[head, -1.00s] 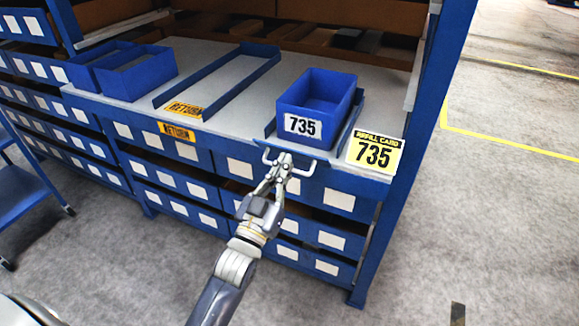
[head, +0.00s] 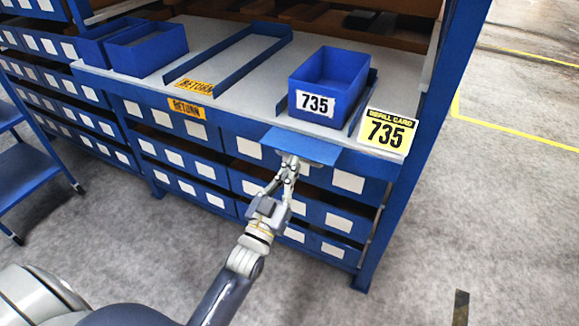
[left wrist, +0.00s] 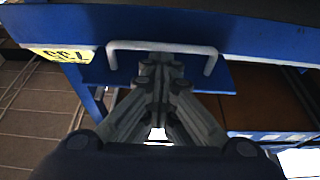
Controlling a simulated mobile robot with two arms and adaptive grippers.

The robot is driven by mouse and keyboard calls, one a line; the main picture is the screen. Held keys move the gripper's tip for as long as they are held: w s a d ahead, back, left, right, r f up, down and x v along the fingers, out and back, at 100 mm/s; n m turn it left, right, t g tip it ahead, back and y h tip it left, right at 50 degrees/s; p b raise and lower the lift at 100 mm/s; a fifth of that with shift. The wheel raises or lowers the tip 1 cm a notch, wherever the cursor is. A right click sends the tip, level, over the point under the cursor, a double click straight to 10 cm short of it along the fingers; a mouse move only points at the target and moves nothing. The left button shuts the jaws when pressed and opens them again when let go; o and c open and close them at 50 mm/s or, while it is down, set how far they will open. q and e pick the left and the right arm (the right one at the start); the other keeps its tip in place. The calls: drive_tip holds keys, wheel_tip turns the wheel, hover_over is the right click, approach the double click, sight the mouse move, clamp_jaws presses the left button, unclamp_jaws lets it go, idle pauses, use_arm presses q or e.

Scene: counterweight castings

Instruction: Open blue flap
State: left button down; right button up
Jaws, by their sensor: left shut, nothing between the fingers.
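The blue flap (head: 302,146) sticks out from the front edge of the worktop, below the blue bin (head: 322,78) labelled 735. In the left wrist view the pale bar handle (left wrist: 205,52) crosses the blue flap (left wrist: 222,78). My left gripper (head: 289,163) is shut and empty, just under the flap's outer part. Its fingertips (left wrist: 161,66) overlap the handle in the wrist view; I cannot tell whether they touch it. My right gripper is not in view.
A yellow refill card (head: 388,131) marked 735 stands right of the flap. Label-fronted drawers (head: 345,182) lie below. An empty rail lane (head: 228,62) with a yellow return label and two blue bins (head: 147,50) are to the left. The floor at right is mostly clear.

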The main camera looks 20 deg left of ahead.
use_arm(q)
drive_tip(key=shift+w+f, duration=0.55)
drive_tip(key=shift+f, duration=0.15)
